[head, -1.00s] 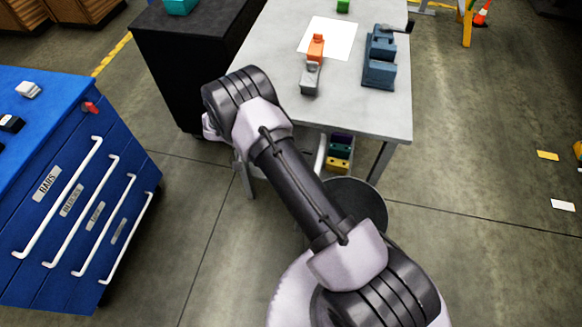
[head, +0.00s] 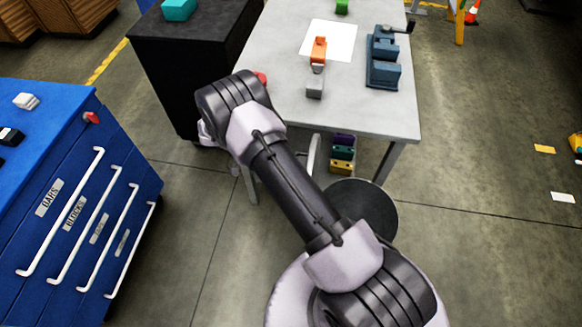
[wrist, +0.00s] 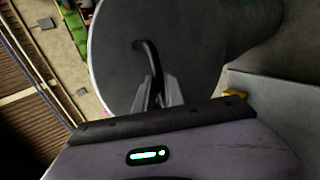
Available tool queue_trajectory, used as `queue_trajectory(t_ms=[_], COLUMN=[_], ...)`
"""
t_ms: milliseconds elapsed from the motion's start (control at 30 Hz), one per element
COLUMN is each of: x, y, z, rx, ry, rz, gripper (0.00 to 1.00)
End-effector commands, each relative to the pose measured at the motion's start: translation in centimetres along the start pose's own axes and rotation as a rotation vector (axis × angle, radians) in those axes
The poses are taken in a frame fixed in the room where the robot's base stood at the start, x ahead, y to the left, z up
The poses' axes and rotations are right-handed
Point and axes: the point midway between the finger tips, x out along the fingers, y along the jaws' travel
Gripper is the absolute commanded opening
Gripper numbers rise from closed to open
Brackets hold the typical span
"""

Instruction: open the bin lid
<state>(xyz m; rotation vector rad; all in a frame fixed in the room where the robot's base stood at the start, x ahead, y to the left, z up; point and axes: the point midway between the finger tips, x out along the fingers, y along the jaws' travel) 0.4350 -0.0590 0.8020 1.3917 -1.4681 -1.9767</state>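In the wrist view a large grey round bin lid (wrist: 200,50) fills the upper middle, with a dark curved handle (wrist: 148,52) on its face. My gripper (wrist: 157,90) has its two grey fingers close on either side of the handle's lower part and looks shut on it. In the head view a dark round bin (head: 372,212) stands on the floor in front of the table, partly behind my arm. I cannot tell from the head view how far the lid is tilted. My gripper is hidden there behind my arm.
A grey table (head: 395,120) carries an orange-and-grey tool, a blue vise (head: 385,60) and white paper. Small coloured bins (head: 342,155) sit under it. A blue drawer cabinet (head: 60,150) stands left, a black cabinet (head: 190,60) behind. The floor on the right is mostly clear.

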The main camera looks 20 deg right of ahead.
Motion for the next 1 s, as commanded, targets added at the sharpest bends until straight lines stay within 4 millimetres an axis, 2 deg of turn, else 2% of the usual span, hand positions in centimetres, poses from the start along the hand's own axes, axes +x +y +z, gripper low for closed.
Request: queue_trajectory(t_ms=[33, 100, 400, 533, 667, 900, 1000], x=[0.1, 0.0, -0.1, -1.4, -4.6, -12.6, -15.0], y=[0.0, 0.0, 0.0, 0.1, 0.2, 0.1, 0.0], z=[0.0, 0.0, 0.0, 0.0, -0.1, 0.0, 0.0], rx=[0.0, 0.001, 0.002, 0.003, 0.004, 0.004, 0.006], ry=[0.0, 0.0, -0.001, 0.002, 0.002, 0.004, 0.003], rz=[0.0, 0.0, 0.0, 0.0, -0.002, -0.003, -0.002], gripper=[0.24, 0.34, 0.34, 0.34, 0.34, 0.34, 0.34])
